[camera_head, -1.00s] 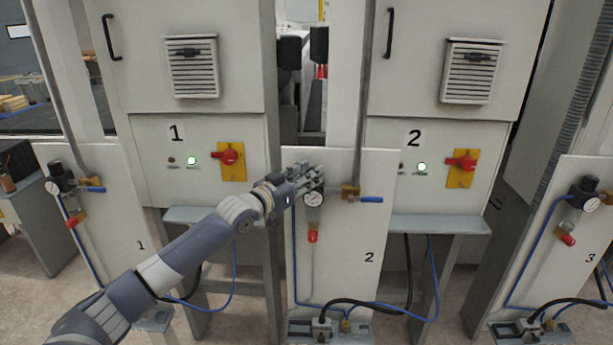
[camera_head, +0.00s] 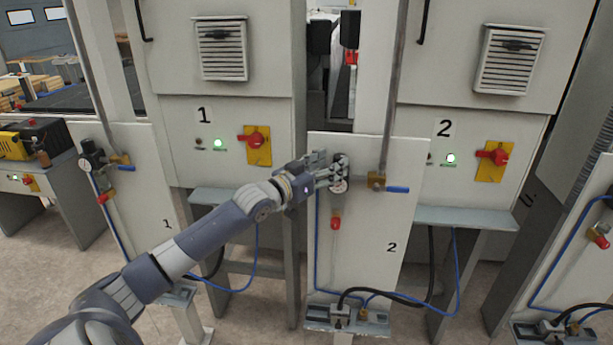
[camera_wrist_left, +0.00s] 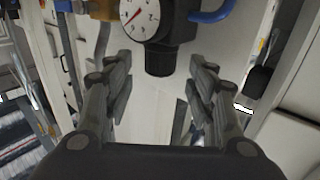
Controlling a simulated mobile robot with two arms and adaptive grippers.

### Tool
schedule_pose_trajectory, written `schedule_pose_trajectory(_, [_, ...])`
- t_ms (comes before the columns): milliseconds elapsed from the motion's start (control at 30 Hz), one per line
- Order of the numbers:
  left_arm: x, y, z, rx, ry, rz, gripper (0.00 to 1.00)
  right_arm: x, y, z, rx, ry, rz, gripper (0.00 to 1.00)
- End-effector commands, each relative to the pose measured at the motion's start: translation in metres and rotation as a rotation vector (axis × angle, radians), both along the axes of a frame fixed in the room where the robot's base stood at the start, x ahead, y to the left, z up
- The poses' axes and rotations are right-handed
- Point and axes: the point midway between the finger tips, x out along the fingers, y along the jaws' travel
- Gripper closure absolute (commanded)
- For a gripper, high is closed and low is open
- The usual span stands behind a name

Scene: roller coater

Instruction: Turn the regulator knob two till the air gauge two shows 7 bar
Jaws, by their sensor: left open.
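Air gauge two (camera_head: 338,186) is a small white round dial on panel 2 (camera_head: 375,220). In the left wrist view the dial (camera_wrist_left: 138,18) has a red needle pointing to the lower left; its numbers are too small to read surely. Regulator knob two (camera_wrist_left: 160,62) is a black cylinder below the dial in that view. My left gripper (camera_head: 333,170) is open at the regulator and hides much of it in the head view. In the wrist view its fingers (camera_wrist_left: 160,78) stand on both sides of the knob, apart from it. My right gripper is not in view.
A brass valve with a blue handle (camera_head: 397,189) sits right of the gauge. A red-tipped fitting (camera_head: 336,223) hangs below it. Panel 1 (camera_head: 150,195) stands to the left. Red rotary switches (camera_head: 254,140) are on the cabinets behind. Blue hoses run down panel 2.

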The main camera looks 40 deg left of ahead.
Motion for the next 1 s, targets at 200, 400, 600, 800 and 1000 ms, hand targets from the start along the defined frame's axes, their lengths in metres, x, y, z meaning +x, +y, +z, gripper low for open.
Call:
schedule_pose_trajectory(200, [-0.026,0.002,-0.001,0.001,0.003,-0.001,0.49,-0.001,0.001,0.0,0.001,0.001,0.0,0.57])
schedule_pose_trajectory(400, [-0.048,0.004,-0.002,0.001,0.003,-0.001,0.49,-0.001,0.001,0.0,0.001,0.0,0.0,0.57])
schedule_pose_trajectory(600, [-0.068,0.006,-0.001,0.001,0.004,-0.001,0.49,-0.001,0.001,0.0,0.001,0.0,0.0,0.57])
schedule_pose_trajectory(800, [-0.084,0.008,-0.001,0.0,0.002,-0.001,0.49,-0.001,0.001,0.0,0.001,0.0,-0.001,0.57])
schedule_pose_trajectory(1000, [-0.092,0.008,0.0,0.001,0.0,-0.001,0.49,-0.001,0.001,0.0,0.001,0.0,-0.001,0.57])
